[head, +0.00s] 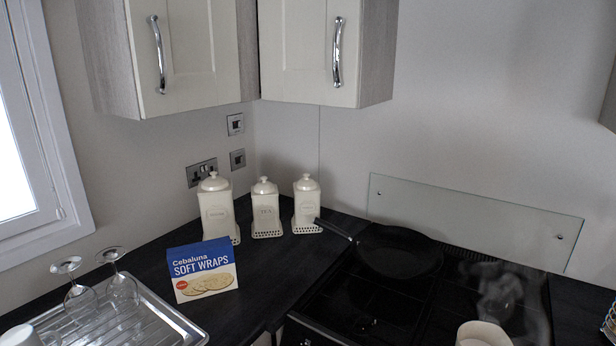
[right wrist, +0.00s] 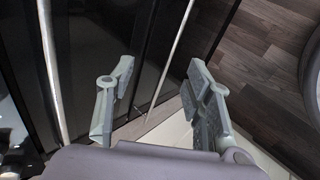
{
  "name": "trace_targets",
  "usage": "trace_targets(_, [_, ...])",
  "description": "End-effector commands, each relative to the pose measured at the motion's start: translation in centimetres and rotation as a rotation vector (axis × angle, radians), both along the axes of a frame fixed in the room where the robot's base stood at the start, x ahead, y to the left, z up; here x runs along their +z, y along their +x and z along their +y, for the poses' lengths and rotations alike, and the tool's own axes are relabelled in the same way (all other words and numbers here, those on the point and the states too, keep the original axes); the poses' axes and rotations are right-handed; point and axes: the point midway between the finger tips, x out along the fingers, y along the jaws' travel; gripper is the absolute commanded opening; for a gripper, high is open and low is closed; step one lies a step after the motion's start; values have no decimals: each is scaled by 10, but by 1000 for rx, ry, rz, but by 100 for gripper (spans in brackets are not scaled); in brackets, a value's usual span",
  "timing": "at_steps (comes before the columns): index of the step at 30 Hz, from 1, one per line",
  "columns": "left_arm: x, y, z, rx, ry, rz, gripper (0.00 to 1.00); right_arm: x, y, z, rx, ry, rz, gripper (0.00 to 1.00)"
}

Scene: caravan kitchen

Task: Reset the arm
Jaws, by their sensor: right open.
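My right gripper (right wrist: 160,95) shows in the right wrist view. Its two grey fingers are apart with nothing between them. They are in front of dark glossy panels (right wrist: 95,50) with pale vertical bars, above a floor that is part dark wood (right wrist: 270,65) and part pale. Neither gripper shows in the head view, and my left gripper is in no view.
A black hob holds a dark pan (head: 395,252) and a cream object (head: 483,334). Three cream canisters (head: 266,208) stand in the corner behind a soft wraps box (head: 203,270). A metal drainer (head: 150,318) with upturned glasses (head: 122,288) is at left. Cupboards (head: 310,50) hang above.

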Motion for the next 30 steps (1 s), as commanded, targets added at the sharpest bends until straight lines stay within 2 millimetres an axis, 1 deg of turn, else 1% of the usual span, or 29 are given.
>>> trace_targets(1, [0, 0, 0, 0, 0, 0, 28, -35, -22, -8, -10, 44, 66, 47])
trace_targets(2, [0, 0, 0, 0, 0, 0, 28, -54, -35, -12, -19, 78, 101, 47])
trace_targets(3, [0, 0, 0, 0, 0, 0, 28, -79, -53, -17, -40, 126, 146, 47])
trace_targets(5, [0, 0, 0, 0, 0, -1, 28, -113, -84, -26, -82, 198, 211, 47])
trace_targets(6, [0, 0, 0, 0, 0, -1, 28, -133, -106, -33, -119, 248, 249, 47])
trace_targets(8, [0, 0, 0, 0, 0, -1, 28, -162, -141, -45, -189, 322, 302, 47])
trace_targets(9, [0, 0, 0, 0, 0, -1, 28, -179, -165, -53, -245, 372, 331, 47])
trace_targets(11, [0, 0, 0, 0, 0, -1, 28, -200, -200, -67, -340, 442, 364, 47])
trace_targets(12, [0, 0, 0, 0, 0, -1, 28, -211, -223, -77, -408, 483, 377, 47])
trace_targets(15, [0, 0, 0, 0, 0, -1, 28, -230, -270, -99, -568, 564, 387, 47])
trace_targets(18, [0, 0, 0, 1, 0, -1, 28, -239, -301, -117, -691, 612, 375, 47])
trace_targets(19, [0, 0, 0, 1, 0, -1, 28, -240, -308, -121, -716, 620, 371, 47])
trace_targets(22, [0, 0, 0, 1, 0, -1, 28, -243, -319, -128, -770, 637, 359, 47])
trace_targets(30, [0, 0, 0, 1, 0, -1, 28, -243, -320, -129, -774, 639, 357, 47])
